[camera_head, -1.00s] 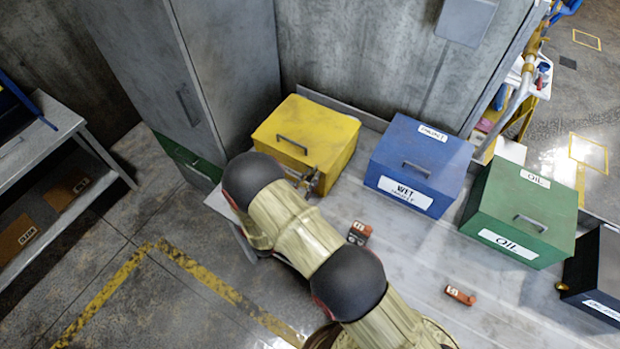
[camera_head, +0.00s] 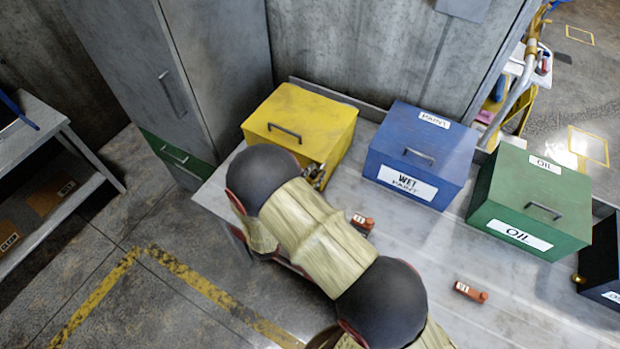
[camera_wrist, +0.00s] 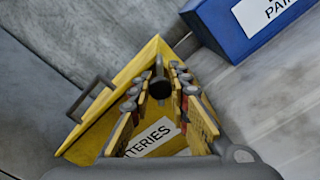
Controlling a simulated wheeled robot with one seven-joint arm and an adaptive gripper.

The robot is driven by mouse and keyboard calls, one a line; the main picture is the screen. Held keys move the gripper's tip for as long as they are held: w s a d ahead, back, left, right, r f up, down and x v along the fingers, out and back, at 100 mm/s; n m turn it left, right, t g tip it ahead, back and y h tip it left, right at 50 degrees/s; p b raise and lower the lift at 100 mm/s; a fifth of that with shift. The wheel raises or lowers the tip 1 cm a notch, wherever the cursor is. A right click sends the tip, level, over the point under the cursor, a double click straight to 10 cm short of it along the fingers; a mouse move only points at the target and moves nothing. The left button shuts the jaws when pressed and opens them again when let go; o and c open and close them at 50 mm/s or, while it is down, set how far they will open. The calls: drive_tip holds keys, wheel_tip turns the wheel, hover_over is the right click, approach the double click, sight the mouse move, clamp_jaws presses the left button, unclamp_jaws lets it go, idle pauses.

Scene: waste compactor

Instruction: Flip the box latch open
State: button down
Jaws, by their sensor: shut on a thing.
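The yellow box (camera_head: 318,122) stands on the metal table with its lid down, and a dark handle (camera_head: 284,133) is on its lid. In the wrist view the yellow box (camera_wrist: 105,125) shows a white label reading "BATTERIES" (camera_wrist: 157,136). A dark, rounded latch piece (camera_wrist: 158,72) sits at the box's front edge, between my fingers. My gripper (camera_wrist: 160,88) appears closed around this latch. In the head view my gripper (camera_head: 315,176) is at the box's front right, mostly hidden by my arm, so the latch is hard to make out there.
A blue paint box (camera_head: 420,155) and a green oil box (camera_head: 530,200) stand to the right. Two small orange objects lie on the table, one (camera_head: 362,222) near my arm, the other (camera_head: 470,291) farther right. A grey cabinet (camera_head: 150,80) stands at the left.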

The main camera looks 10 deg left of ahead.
drive_tip(key=f+m+b, duration=0.1)
drive_tip(key=m+b, duration=0.2)
drive_tip(key=b, duration=0.1)
drive_tip(key=d+f+m+b, duration=0.1)
drive_tip(key=m+b, duration=0.2)
drive_tip(key=b, duration=0.2)
drive_tip(key=f+m+b, duration=0.1)
drive_tip(key=m+b, duration=0.2)
drive_tip(key=b, duration=0.1)
drive_tip(key=shift+s+d+f+m, duration=0.2)
drive_tip(key=shift+s+f+m, duration=0.05)
drive_tip(key=shift+s+m, duration=0.05)
drive_tip(key=c, duration=1.7)
unclamp_jaws()
drive_tip(key=shift+r, duration=0.1)
drive_tip(key=shift+o, duration=0.2)
drive_tip(key=v, duration=1.2)
